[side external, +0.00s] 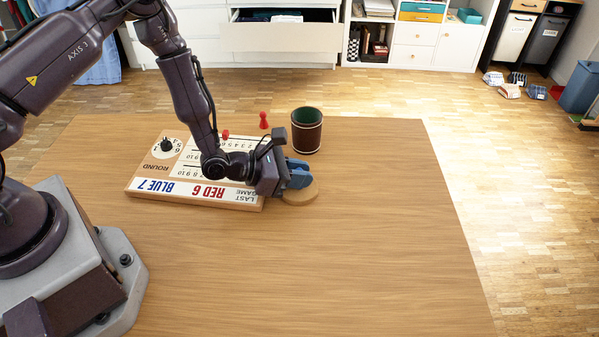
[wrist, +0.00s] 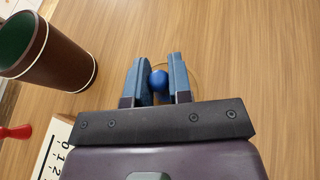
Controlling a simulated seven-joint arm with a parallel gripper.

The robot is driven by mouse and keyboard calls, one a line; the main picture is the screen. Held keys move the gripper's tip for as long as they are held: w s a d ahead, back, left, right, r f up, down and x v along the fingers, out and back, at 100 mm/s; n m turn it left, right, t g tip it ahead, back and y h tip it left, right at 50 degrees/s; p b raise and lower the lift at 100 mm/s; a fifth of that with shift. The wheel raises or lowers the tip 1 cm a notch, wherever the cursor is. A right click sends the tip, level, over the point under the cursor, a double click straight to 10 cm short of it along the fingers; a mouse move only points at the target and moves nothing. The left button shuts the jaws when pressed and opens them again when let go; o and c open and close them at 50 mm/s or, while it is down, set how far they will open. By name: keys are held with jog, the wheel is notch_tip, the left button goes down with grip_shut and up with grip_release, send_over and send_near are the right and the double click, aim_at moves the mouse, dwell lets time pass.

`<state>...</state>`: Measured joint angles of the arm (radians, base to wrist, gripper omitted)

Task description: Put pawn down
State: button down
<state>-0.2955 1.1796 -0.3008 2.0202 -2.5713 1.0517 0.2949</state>
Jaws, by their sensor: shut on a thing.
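My gripper (side external: 299,176) is low over the table, at the right end of the scoreboard. In the wrist view its two blue fingers (wrist: 158,78) are shut on a blue pawn (wrist: 159,80), of which only the round head shows. The pawn is hidden by the fingers in the side view. A round wooden disc (side external: 302,196) lies on the table under the fingers; its pale rim shows faintly around the fingertips in the wrist view. I cannot tell whether the pawn touches the disc.
A dark cup with green lining (side external: 307,131) stands behind the gripper. A red pawn (side external: 264,121) stands left of it; another red piece (side external: 225,134) is by the scoreboard (side external: 190,190). The table's front and right are clear. An open drawer (side external: 286,37) is in the background.

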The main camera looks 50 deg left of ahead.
jog(key=shift+f, duration=0.3)
jog(key=c, duration=1)
grip_release()
jog(key=shift+s, duration=0.1)
jog(key=shift+c, duration=0.2)
